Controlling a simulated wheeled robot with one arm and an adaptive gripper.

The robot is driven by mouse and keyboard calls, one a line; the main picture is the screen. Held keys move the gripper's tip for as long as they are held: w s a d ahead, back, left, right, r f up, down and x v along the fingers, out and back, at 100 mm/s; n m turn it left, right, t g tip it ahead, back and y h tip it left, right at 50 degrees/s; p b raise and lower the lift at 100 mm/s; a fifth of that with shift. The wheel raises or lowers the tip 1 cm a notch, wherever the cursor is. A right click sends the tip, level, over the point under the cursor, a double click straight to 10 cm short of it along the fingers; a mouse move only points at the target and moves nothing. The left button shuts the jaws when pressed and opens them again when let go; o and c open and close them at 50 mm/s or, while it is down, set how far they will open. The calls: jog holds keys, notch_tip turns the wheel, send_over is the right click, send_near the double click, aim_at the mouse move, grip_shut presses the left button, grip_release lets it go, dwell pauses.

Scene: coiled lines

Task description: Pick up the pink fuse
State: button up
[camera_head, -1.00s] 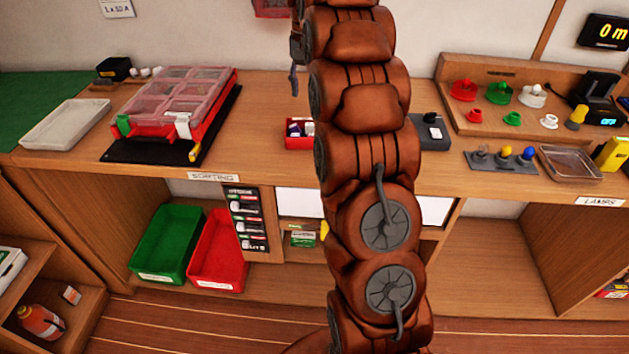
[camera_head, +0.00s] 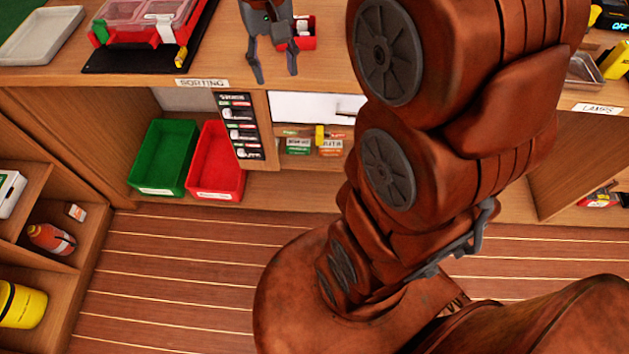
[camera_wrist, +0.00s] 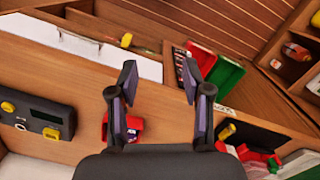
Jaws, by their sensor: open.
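I cannot make out a pink fuse in either view. My gripper (camera_head: 275,74) is open and empty, pointing down near the front edge of the workbench (camera_head: 335,62); it also shows in the wrist view (camera_wrist: 160,80). A small red tray (camera_head: 309,43) with small dark and white contents stands on the bench just behind and right of the fingers. In the wrist view this tray (camera_wrist: 137,124) is partly hidden by the left finger. Its contents are too small to tell apart.
A red organizer with clear lids (camera_head: 142,30) stands on a black mat at the left, near a grey tray (camera_head: 35,45). Green (camera_head: 163,158) and red (camera_head: 217,165) bins sit below. A black device with yellow knobs (camera_wrist: 38,118) is at left in the wrist view.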

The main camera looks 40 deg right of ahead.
jog(key=s+a+f+n, duration=0.1)
jog(key=s+a+f, duration=0.2)
jog(key=s, duration=0.6)
jog(key=s+a+f+n, duration=0.2)
jog(key=s+f, duration=0.3)
jog(key=s, duration=0.4)
jog(key=shift+s+a+g, duration=0.3)
jog(key=shift+a+g, duration=0.1)
jog(key=shift+a, duration=0.05)
jog(key=shift+s+f, duration=0.25)
jog(key=shift+s, duration=0.05)
jog(key=c, duration=0.3)
jog(key=shift+a, duration=0.1)
jog(key=shift+c, duration=0.2)
jog(key=shift+a, duration=0.1)
